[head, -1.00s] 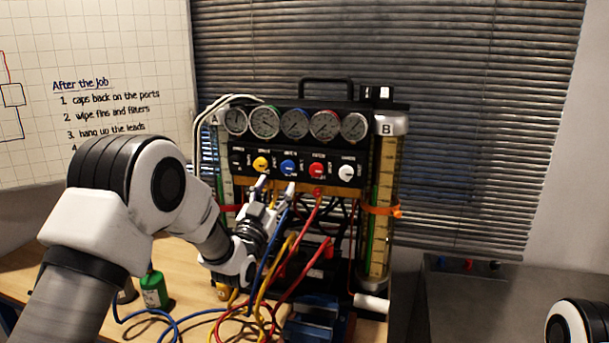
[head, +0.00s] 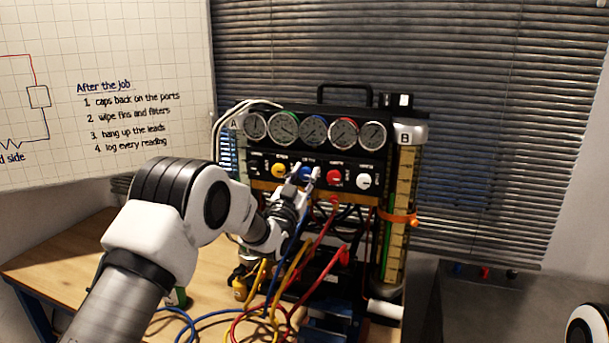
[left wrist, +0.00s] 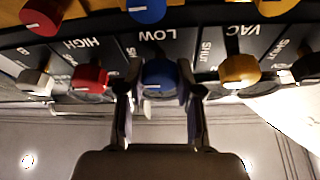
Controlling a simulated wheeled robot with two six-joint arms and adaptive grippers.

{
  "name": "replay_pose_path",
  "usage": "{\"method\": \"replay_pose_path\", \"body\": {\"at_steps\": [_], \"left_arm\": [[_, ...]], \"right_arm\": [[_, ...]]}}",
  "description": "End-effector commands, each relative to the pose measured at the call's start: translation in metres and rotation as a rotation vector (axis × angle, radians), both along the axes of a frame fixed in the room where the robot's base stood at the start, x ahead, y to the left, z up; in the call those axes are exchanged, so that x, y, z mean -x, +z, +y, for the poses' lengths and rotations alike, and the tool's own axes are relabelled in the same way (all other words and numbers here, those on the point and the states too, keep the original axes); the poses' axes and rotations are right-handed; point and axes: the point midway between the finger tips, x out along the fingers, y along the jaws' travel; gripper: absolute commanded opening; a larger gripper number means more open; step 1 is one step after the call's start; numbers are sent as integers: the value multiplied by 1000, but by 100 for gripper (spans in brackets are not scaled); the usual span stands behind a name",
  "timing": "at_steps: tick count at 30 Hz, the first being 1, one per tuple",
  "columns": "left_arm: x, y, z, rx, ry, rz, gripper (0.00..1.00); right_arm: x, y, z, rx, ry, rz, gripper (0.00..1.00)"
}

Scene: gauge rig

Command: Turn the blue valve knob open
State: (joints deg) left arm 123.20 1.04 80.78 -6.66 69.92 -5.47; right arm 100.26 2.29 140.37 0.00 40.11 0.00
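The blue valve knob (head: 305,174) is on the black panel below the gauges, between the yellow and red knobs. My left gripper (head: 305,178) has one finger on each side of it. In the left wrist view the blue knob (left wrist: 160,73) sits between the fingertips (left wrist: 160,85), below the label LOW. The fingers look closed in against its sides, though the contact itself is hard to see. The knob's pointer is partly hidden. My right gripper is out of view; only a piece of my right arm shows at the lower right.
The yellow knob (head: 279,170), red knob (head: 334,177) and white knob (head: 364,181) are close neighbours. Several gauges (head: 314,131) are above. Red (head: 318,234), blue and yellow hoses hang below the panel near my left wrist. Bare table (head: 75,260) shows at the left.

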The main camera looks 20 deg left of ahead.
Motion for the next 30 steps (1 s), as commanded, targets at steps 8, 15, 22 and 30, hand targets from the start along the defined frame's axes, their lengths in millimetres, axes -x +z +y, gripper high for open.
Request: {"method": "replay_pose_path", "body": {"at_steps": [8, 15, 22, 30], "left_arm": [[0, 0, 0, 17, 0, -3, 0], [0, -2, 0, 104, 0, -1, 0], [0, -4, 0, 274, -1, 4, 0], [1, -3, 0, 526, -2, 12, 0]], "right_arm": [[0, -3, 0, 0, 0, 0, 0], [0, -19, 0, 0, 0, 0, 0], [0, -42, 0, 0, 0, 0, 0], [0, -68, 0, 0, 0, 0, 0]]}}
